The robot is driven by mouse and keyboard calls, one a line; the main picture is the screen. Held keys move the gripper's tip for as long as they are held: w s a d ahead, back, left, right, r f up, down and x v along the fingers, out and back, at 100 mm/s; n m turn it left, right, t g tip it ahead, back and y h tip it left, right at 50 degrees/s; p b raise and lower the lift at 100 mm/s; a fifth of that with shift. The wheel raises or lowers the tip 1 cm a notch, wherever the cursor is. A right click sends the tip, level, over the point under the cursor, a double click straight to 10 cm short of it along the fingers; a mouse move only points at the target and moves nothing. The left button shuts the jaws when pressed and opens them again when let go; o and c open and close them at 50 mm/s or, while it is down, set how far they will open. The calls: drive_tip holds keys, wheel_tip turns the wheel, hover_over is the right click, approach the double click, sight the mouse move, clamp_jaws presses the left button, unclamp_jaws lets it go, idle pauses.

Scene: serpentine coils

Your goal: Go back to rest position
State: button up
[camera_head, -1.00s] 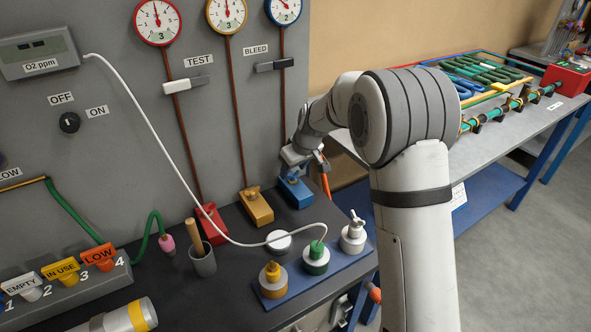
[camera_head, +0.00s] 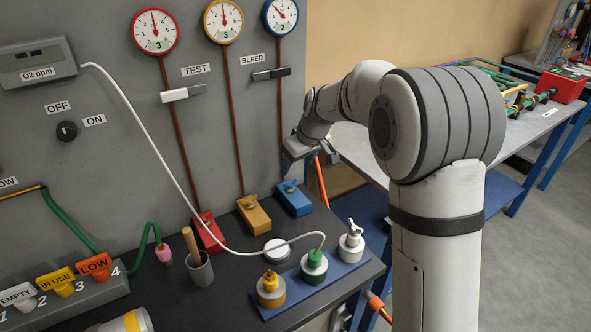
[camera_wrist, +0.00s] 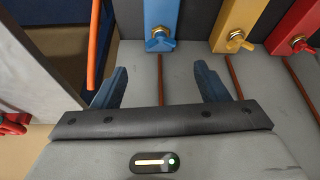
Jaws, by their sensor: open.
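My gripper (camera_head: 300,150) hangs at the end of my bent arm, in front of the grey panel and above the blue valve block (camera_head: 293,200). In the wrist view my gripper (camera_wrist: 160,75) has its two blue-grey fingers spread apart with nothing between them. The blue block's wing handle (camera_wrist: 160,42) lies beyond the fingertips, apart from them. The yellow valve block (camera_wrist: 235,22) and the red valve block (camera_wrist: 300,30) stand to its right there. In the head view my fingertips are small and partly hard to make out.
An orange hose (camera_head: 321,182) runs down close beside my gripper. A blue tray (camera_head: 335,274) with several capped fittings sits at the bench's front right. A grey side table (camera_head: 520,125) stands behind my arm. A white cable (camera_head: 150,145) crosses the panel's front.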

drive_tip(key=shift+s+r, duration=0.1)
drive_tip(key=s+d+r+m+h+p, duration=0.1)
drive_tip(key=s+d+r+m, duration=0.15)
drive_tip(key=s+d, duration=0.4)
drive_tip(key=s+d+r+m, duration=0.2)
drive_tip(key=s+d+r, duration=0.15)
drive_tip(key=s, duration=0.55)
drive_tip(key=s+d+f+m+h, duration=0.1)
drive_tip(key=s+d+m, duration=0.1)
drive_tip(key=s, duration=0.7)
drive_tip(key=s+d+f+m+h+p, duration=0.1)
drive_tip(key=s+d, duration=0.4)
drive_tip(key=s, duration=0.3)
drive_tip(key=shift+s+d+m+g, duration=0.15)
drive_tip(key=shift+s+m+g, duration=0.2)
drive_tip(key=shift+s+g, duration=0.05)
drive_tip(key=shift+f, duration=0.1)
